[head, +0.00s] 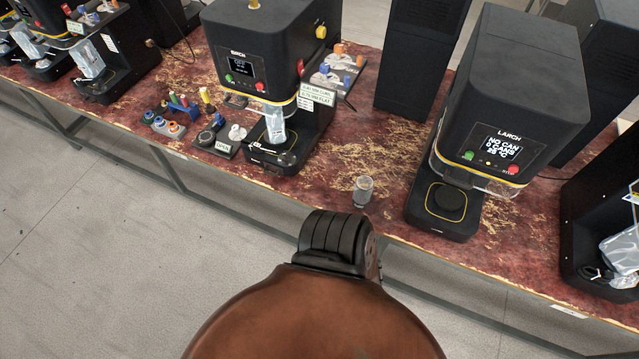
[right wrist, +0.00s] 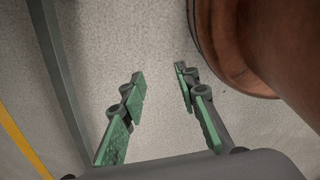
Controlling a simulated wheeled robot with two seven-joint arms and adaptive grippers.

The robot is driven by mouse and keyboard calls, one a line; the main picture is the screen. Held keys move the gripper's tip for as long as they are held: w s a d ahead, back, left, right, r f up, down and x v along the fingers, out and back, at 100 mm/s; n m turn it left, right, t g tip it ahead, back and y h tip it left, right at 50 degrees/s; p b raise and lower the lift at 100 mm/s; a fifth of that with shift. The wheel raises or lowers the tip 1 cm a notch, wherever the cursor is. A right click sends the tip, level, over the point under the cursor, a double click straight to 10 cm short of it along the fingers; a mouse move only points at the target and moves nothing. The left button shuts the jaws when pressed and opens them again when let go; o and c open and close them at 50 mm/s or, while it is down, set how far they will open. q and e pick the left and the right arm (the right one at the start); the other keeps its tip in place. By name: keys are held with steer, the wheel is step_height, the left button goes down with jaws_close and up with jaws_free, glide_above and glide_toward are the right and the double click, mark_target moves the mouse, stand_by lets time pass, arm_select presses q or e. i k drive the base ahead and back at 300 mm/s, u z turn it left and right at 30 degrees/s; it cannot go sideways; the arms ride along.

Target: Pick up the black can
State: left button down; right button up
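I cannot make out a clearly black can on the table. A small grey, partly see-through can (head: 363,190) stands upright near the table's front edge, left of the LARCH machine (head: 503,110). My right gripper (right wrist: 160,76) shows in the right wrist view, its green-padded fingers apart with nothing between them. Neither gripper shows in the head view.
The BIRCH machine (head: 262,62) stands left of the can with a clear container (head: 275,122) in it. The LARCH screen reads NO CAN. The red-brown table (head: 330,160) is bare around the can.

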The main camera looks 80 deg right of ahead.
mark_target(363, 186)
steer(key=i, duration=0.95)
steer(key=z, duration=2.1)
